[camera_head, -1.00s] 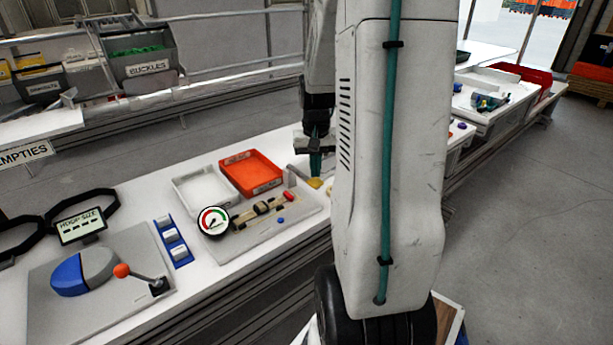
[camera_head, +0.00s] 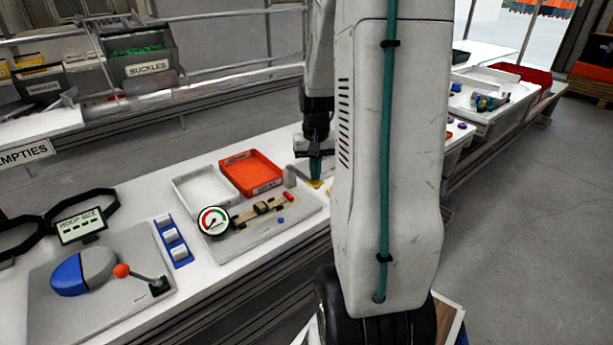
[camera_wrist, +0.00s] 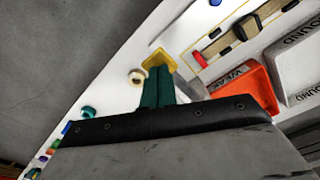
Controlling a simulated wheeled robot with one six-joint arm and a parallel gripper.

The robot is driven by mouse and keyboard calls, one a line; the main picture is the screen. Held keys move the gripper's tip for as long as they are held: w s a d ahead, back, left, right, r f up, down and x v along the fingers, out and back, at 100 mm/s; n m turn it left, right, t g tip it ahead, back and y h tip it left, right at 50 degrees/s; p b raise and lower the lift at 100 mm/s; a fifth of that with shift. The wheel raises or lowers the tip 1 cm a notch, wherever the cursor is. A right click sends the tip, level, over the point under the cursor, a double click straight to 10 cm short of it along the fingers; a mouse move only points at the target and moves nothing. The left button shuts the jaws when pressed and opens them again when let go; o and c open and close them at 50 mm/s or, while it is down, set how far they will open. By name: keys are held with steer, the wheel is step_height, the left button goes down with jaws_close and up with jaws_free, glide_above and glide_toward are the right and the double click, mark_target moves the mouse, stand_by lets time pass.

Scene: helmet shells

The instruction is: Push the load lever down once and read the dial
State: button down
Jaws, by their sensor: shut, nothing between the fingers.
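The dial (camera_head: 213,221) is a round white gauge with a green and red arc, at the left end of a grey test plate (camera_head: 247,240). Its needle seems to point down and left, but is too small to read exactly. At the plate's far right end is a yellow pad (camera_head: 316,184), which I take for the load lever's end; it also shows in the wrist view (camera_wrist: 158,59). My gripper (camera_head: 315,178) is shut and empty, its green fingers pointing down at the pad. In the wrist view the fingertips (camera_wrist: 158,70) overlap the pad; contact is unclear.
An orange tray (camera_head: 250,173) and a white tray (camera_head: 205,191) stand behind the plate. A hoop-size fixture with a red-knobbed lever (camera_head: 122,271) is at the left. A cream ring (camera_wrist: 136,77) and a teal ring (camera_wrist: 88,112) lie near the fingers. My arm hides the bench's right part.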

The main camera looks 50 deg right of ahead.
mark_target(315, 184)
steer(key=shift+f, duration=2.35)
steer(key=shift+r, duration=5.05)
